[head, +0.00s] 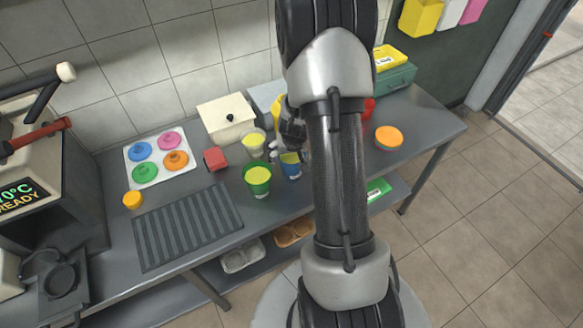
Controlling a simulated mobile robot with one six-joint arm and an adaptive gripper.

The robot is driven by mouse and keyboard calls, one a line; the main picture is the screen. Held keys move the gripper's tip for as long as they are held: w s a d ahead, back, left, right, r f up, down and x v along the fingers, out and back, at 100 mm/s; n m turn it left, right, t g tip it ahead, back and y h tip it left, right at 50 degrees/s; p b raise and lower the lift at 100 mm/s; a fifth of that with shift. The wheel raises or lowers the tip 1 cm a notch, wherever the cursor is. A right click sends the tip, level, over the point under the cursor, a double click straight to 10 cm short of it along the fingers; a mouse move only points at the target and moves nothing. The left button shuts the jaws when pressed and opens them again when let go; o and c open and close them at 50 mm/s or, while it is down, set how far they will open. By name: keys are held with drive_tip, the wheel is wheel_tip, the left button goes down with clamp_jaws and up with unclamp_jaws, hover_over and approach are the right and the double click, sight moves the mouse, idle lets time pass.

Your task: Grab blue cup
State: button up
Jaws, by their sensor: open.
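The blue cup (291,169) stands upright on the grey counter, with yellowish-green contents showing at its top. My gripper (278,150) is just above and to the left of the blue cup, partly hidden by my own arm. Its fingers are open and appear to reach down beside the cup's rim. I cannot tell whether they touch it or stand around it.
A green cup (257,181) stands close to the left of the blue cup, and a pale cup (252,143) behind it. An orange-topped bowl (388,138) stands right.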

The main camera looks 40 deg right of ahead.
drive_tip(key=shift+c, duration=0.4)
drive_tip(key=c, duration=1.9)
